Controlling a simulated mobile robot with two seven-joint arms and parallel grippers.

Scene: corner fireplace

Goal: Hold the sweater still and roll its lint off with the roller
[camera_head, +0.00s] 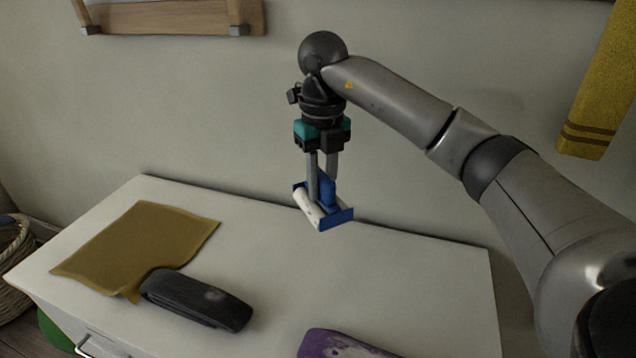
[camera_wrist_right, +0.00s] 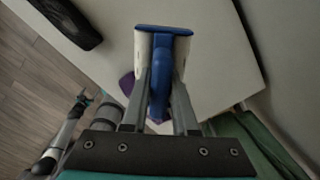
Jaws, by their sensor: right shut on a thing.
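My right gripper (camera_head: 322,188) is shut on the lint roller (camera_head: 335,216), which has a blue frame and a white roll, and holds it above the back of the white cabinet top. In the right wrist view the roller (camera_wrist_right: 164,30) sits between the fingers of the gripper (camera_wrist_right: 160,85). A purple item with whitish patches (camera_head: 335,345) lies at the front edge of the head view, mostly cut off; it may be the sweater. The roller is apart from it. My left gripper (camera_wrist_right: 82,100) appears small at the lower left of the wrist view; its jaws are too small to read.
On the white cabinet (camera_head: 400,290) lie a mustard cloth (camera_head: 140,243) and a dark oblong object (camera_head: 196,298) touching its front corner. A yellow striped cloth (camera_head: 600,90) hangs at the right. A wicker basket (camera_head: 14,250) stands at the left. The cabinet's right part is clear.

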